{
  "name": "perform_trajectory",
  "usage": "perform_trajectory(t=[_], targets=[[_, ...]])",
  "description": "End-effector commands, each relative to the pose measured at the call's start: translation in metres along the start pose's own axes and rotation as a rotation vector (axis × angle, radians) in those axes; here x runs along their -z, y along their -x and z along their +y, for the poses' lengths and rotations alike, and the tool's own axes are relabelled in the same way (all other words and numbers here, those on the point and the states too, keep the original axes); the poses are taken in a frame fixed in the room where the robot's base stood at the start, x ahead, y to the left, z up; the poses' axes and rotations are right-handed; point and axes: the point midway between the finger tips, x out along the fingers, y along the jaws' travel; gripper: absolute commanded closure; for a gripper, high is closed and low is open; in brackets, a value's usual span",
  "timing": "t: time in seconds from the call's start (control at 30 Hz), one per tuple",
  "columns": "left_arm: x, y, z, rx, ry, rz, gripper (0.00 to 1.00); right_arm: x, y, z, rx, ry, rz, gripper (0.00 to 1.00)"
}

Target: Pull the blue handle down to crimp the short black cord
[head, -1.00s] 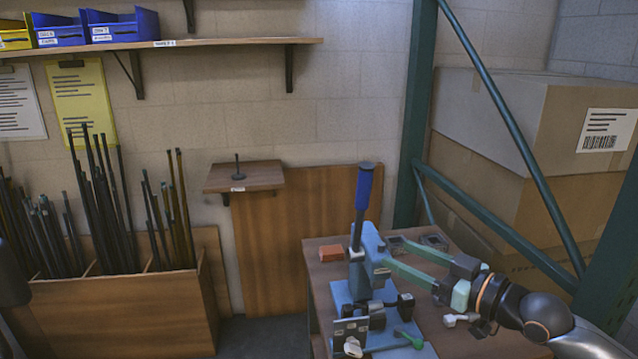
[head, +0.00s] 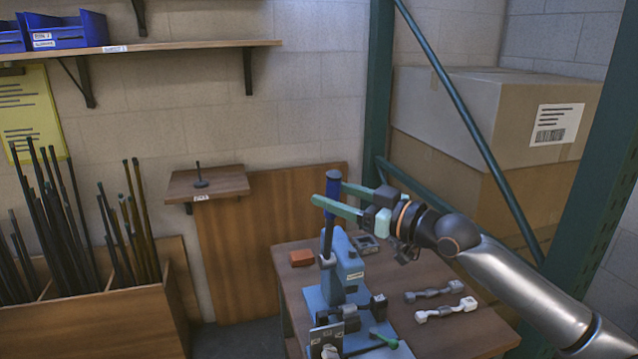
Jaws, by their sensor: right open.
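The blue handle (head: 332,183) stands upright on its dark lever at the top of the light-blue press (head: 342,268). My right gripper (head: 328,203) reaches in from the right at the handle's height. Its green fingers are open, one passing in front of the blue grip and the other behind it; I cannot tell whether they touch it. The press stands on the wooden table (head: 400,270). A small clamp block (head: 327,338) is at its front. I cannot clearly make out the short black cord near the clamp. My left gripper is not in view.
A green rack post (head: 376,90) and cardboard boxes (head: 480,110) stand behind my right arm. A rod bin (head: 95,320) is at left.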

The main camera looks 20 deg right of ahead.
Motion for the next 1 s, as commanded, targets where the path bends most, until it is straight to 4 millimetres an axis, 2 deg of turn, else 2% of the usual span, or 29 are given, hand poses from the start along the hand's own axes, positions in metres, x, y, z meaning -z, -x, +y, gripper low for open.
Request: perform_trajectory(t=[0.1, 0.3, 0.67, 1.0], targets=[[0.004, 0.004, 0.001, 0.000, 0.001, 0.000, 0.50, 0.003, -0.019, -0.001, 0.001, 0.000, 0.001, 0.37], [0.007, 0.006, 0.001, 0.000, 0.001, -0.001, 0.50, 0.001, -0.037, 0.000, 0.000, 0.001, 0.000, 0.37], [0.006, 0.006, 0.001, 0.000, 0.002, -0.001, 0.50, 0.000, -0.041, 0.000, 0.000, 0.002, -0.001, 0.38], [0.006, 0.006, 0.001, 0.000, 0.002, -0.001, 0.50, 0.000, -0.041, 0.000, -0.001, 0.001, -0.001, 0.76]])
